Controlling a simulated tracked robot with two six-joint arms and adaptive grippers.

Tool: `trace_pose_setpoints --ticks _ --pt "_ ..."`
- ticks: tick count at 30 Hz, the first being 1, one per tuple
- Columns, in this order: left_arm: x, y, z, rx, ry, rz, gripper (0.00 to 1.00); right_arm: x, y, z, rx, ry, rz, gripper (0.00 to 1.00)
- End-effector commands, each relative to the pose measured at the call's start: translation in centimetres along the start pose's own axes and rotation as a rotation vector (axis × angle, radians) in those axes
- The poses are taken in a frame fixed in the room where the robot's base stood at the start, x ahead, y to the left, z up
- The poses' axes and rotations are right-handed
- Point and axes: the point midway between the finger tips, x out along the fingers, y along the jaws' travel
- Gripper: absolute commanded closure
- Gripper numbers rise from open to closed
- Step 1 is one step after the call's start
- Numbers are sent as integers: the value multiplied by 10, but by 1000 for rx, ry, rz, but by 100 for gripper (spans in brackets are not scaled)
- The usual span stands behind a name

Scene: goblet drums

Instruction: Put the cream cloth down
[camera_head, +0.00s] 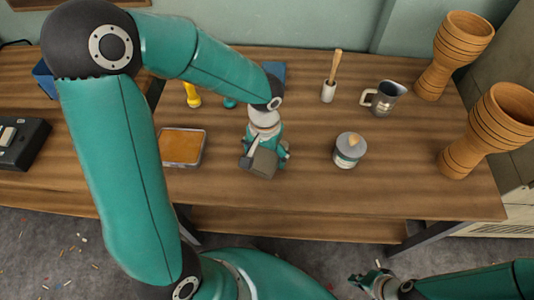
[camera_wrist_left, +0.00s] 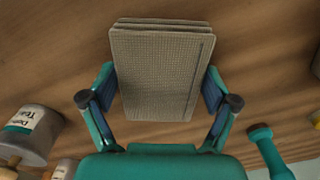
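The cream cloth (camera_wrist_left: 158,75) is a folded, layered, greyish-beige woven block between the fingers of my left gripper (camera_wrist_left: 158,92) in the left wrist view. The blue finger pads press against its two sides. In the head view the left gripper (camera_head: 266,158) points down over the middle of the table, and the cloth (camera_head: 262,164) shows at its lower side. I cannot tell whether the cloth touches the table. My right gripper (camera_head: 366,280) is empty, its fingers apart, beyond the table's front edge at the lower right.
On the wooden table (camera_head: 300,195), an orange-filled tray (camera_head: 182,147) lies left of the left gripper. The table's front strip is clear.

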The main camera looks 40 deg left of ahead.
Motion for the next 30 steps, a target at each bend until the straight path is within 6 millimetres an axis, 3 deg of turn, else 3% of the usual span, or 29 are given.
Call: trace_pose_setpoints --ticks 11,16,30 --pt "-1 0 0 1 0 0 0 -1 0 0 0 0 0 100" --pt "-10 0 -1 0 2 0 0 -5 -2 0 0 0 0 100" --pt "-98 1 -1 2 4 1 0 -24 -9 0 0 0 0 100"
